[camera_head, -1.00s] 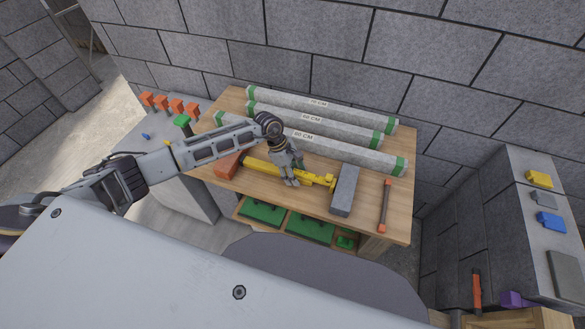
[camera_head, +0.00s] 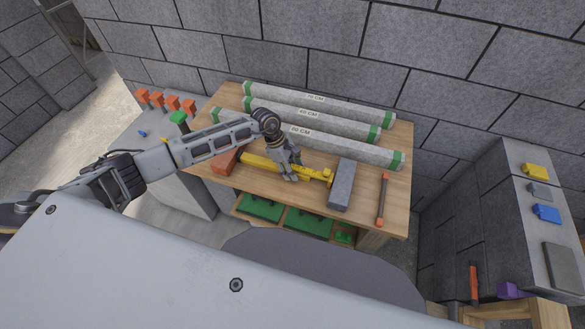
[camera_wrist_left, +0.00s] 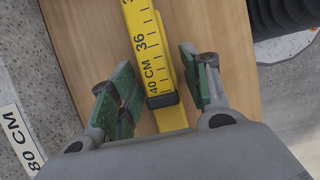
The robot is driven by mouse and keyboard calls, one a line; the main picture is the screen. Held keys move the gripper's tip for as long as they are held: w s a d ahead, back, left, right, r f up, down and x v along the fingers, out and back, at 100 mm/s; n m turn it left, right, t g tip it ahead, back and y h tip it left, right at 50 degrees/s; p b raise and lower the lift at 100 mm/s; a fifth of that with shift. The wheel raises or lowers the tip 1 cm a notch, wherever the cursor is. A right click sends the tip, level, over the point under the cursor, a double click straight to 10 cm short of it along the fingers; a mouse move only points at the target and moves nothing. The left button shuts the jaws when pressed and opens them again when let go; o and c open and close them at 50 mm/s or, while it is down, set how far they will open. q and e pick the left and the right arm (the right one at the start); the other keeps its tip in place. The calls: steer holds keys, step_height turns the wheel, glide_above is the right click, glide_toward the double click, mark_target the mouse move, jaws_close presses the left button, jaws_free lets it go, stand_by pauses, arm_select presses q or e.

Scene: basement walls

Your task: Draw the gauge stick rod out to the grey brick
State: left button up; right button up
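The yellow gauge stick (camera_head: 258,163) lies on the wooden table, running from a red brick (camera_head: 224,161) at left toward the grey brick (camera_head: 341,185) at right. Its rod's yellow end (camera_head: 328,177) is close beside the grey brick; I cannot tell whether they touch. My left gripper (camera_head: 289,175) points down over the stick. In the left wrist view my left gripper (camera_wrist_left: 162,88) is open, its green-padded fingers either side of the stick (camera_wrist_left: 146,45). The scale reads 36 and 40 CM near a dark collar, with narrower yellow rod beyond it. My right gripper is out of view.
Three grey tubes with green ends (camera_head: 315,124) lie behind the stick. A red-ended bar (camera_head: 383,200) lies right of the grey brick. Green trays (camera_head: 307,227) sit on the shelf below. Orange and green pieces (camera_head: 179,118) stand at left. A block wall rises behind.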

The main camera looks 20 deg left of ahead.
arm_select(q)
steer(key=shift+o, duration=0.2)
steer(key=v, duration=1.2)
stand_by(0.8)
